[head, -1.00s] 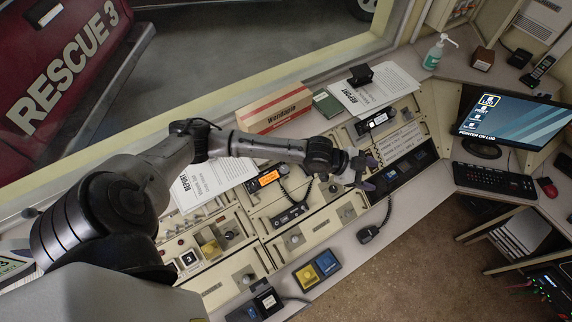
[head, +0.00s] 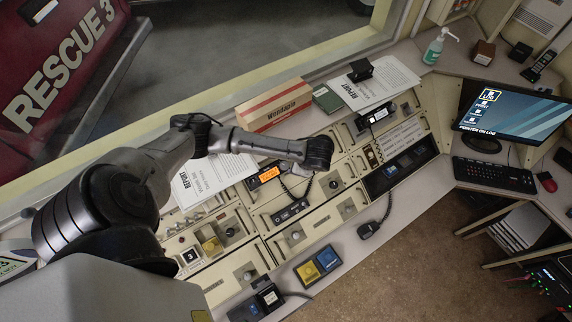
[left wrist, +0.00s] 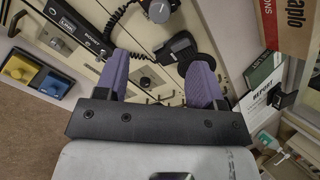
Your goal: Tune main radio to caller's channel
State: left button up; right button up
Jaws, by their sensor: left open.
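A radio with a lit orange display (head: 267,174) sits in the console, left of my left wrist in the head view. A dark unit with a small white display (left wrist: 67,25) shows at the upper left of the left wrist view. A black handset microphone (left wrist: 176,49) on a coiled cord lies beyond my left gripper's fingers. A round silver knob (left wrist: 158,10) is above it in that view. My left gripper (left wrist: 155,65) is open and empty, its purple fingers spread over the console. My right gripper is out of view.
Yellow and blue button blocks (head: 318,266) sit at the console's front edge. A cardboard box (head: 275,106), a green book (head: 327,99) and report sheets (head: 385,82) lie behind. A monitor (head: 514,110) stands at right.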

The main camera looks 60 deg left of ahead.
aim_at(286, 166)
pick_arm(q)
jog(key=x, duration=1.3)
jog(key=shift+f, duration=0.1)
jog(key=shift+w, duration=0.1)
jog(key=shift+c, duration=0.4)
jog(key=c, duration=0.9)
jog(key=shift+o, duration=0.2)
jog(key=shift+r+m+p, duration=0.25)
jog(key=shift+m+p, duration=0.25)
jog(key=shift+p, duration=0.45)
jog(key=shift+f+m+p, duration=0.1)
jog(key=shift+m+p, duration=0.35)
jog(key=shift+m, duration=0.25)
jog(key=shift+f, duration=0.15)
jog(key=o, duration=0.9)
jog(key=shift+o, duration=0.2)
